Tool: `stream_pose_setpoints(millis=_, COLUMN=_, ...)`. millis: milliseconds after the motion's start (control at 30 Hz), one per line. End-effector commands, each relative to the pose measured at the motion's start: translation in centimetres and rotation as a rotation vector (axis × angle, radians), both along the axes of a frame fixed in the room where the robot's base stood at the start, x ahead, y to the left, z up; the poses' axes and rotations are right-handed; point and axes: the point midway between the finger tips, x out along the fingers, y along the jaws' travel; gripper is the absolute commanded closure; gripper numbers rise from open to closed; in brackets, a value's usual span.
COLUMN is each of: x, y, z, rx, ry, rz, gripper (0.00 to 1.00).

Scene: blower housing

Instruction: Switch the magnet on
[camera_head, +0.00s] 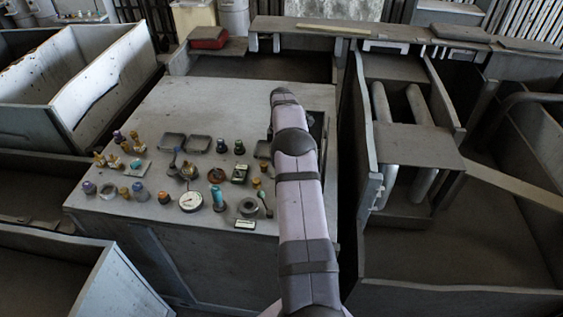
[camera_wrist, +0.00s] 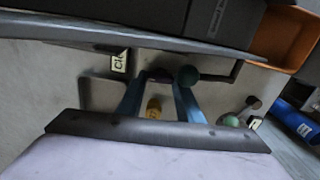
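No part is clearly readable as the magnet or its switch. In the wrist view, a dark lever-like bar (camera_wrist: 218,78) with a round green knob (camera_wrist: 187,75) lies along a dark block (camera_wrist: 150,12), which bears a small white label. My gripper (camera_wrist: 160,80) shows two blue fingers standing apart, with the green knob at the right fingertip. I cannot tell whether they touch. Between the fingers a small yellow piece (camera_wrist: 153,107) shows on the surface beyond. In the head view my arm hides my gripper and part of a dark object (camera_head: 316,125) on the grey cabinet top (camera_head: 225,100).
Several small parts, knobs and a round white gauge (camera_head: 190,201) stand on the cabinet's front half. Two shallow dark trays (camera_head: 172,142) lie behind them. An orange bin (camera_wrist: 284,38) and a blue object (camera_wrist: 296,126) show at the wrist view's right. The cabinet's back left is clear.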

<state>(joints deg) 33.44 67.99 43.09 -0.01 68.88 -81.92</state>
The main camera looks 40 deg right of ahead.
Motion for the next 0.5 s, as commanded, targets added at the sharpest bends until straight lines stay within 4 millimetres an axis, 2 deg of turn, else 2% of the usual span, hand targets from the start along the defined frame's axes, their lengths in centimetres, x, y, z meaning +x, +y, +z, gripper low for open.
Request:
stream_pose_setpoints(millis=267, x=-0.01, y=0.02, z=0.02, rx=0.001, ry=0.001, rz=-0.018, gripper=0.90)
stream_pose_setpoints(millis=500, x=0.06, y=-0.04, z=-0.04, rx=0.000, ry=0.000, rz=-0.116, gripper=0.90)
